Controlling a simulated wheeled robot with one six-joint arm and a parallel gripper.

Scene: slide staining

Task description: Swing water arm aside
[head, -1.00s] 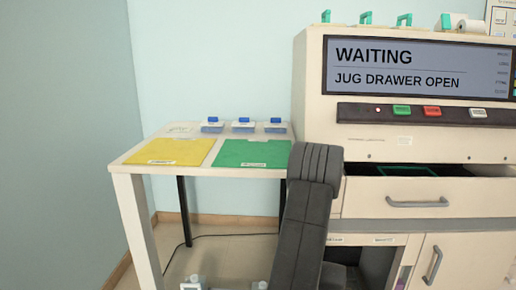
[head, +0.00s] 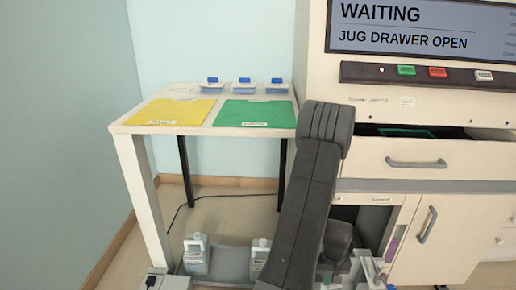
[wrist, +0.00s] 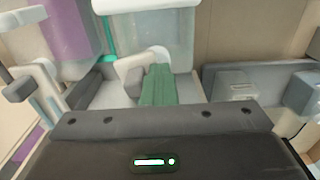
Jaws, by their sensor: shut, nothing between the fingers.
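In the wrist view, my gripper (wrist: 158,84) shows as green ribbed fingers closed together, with nothing between them. A white curved piece (wrist: 128,66), which looks like the water arm, lies right at the fingertips; I cannot tell whether they touch it. A clear container (wrist: 150,28) with a teal strip stands just beyond. In the head view my own arm reaches down in front of the machine (head: 465,165), and it hides most of the low area where the gripper is.
The machine's screen reads WAITING, JUG DRAWER OPEN. Its drawer (head: 420,160) is pulled out a little. A white table (head: 135,128) with yellow (head: 172,112) and green (head: 252,113) mats stands left. Bottles (head: 196,255) stand on a low grey tray. A purple container (wrist: 75,25) is at upper left.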

